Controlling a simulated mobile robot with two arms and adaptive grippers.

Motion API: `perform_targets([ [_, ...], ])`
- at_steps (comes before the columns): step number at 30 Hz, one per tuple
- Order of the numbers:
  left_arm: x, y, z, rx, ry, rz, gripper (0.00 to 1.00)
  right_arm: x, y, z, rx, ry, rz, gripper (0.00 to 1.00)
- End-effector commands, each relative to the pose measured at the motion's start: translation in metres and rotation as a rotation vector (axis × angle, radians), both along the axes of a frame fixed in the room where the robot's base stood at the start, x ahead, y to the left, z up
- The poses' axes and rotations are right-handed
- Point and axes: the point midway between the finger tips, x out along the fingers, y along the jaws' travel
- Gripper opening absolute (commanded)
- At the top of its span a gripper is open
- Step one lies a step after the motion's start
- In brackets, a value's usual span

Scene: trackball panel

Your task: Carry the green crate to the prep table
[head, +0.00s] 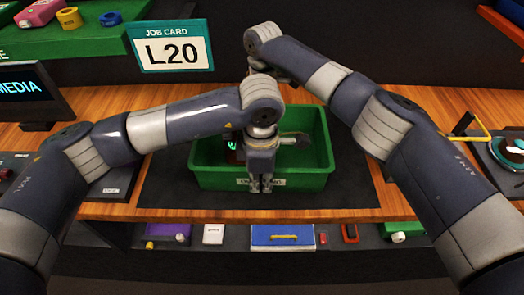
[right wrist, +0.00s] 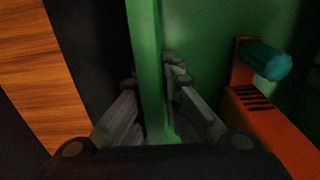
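The green crate (head: 212,178) stands on the dark mat (head: 162,192) on the wooden table. It is upright and holds a few things. In the head view my left gripper (head: 261,187) points down at the middle of the crate's near wall, over its label. Its finger parts show in front of that wall; whether another finger is inside the crate is hidden. My right gripper's fingers are hidden in the head view, behind the arms. In the right wrist view my right gripper (right wrist: 155,90) has a finger on each side of a crate wall (right wrist: 148,50) and appears closed on it.
An orange thing with a teal knob (right wrist: 265,60) lies inside the crate. A job card reading L20 (head: 176,47) stands behind. A screen (head: 35,92) is at the left, a round device (head: 510,148) at the right. A shelf below holds a blue box (head: 283,236) and other items.

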Motion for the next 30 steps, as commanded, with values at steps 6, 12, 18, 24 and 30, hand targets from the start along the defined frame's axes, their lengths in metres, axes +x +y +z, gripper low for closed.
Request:
perform_targets([
  [6,0.0,0.0,0.0,0.0,0.0,0.0,0.0,0.0,0.0,0.0,0.0,0.0,0.0,0.0],
  [12,0.0,0.0,0.002,-0.001,-0.002,0.0,0.0,0.0,0.0,0.002,0.001,-0.002,0.0,0.0],
  [18,0.0,0.0,0.01,-0.001,-0.001,0.0,0.0,0.0,0.0,0.01,0.001,-0.002,0.0,0.0],
  [24,0.0,0.0,0.027,-0.001,-0.001,0.0,0.0,0.0,0.0,0.027,0.001,-0.001,0.0,0.0],
  [30,0.0,0.0,0.045,-0.001,-0.001,0.0,0.0,0.0,0.0,0.045,0.001,-0.001,0.0,0.0],
])
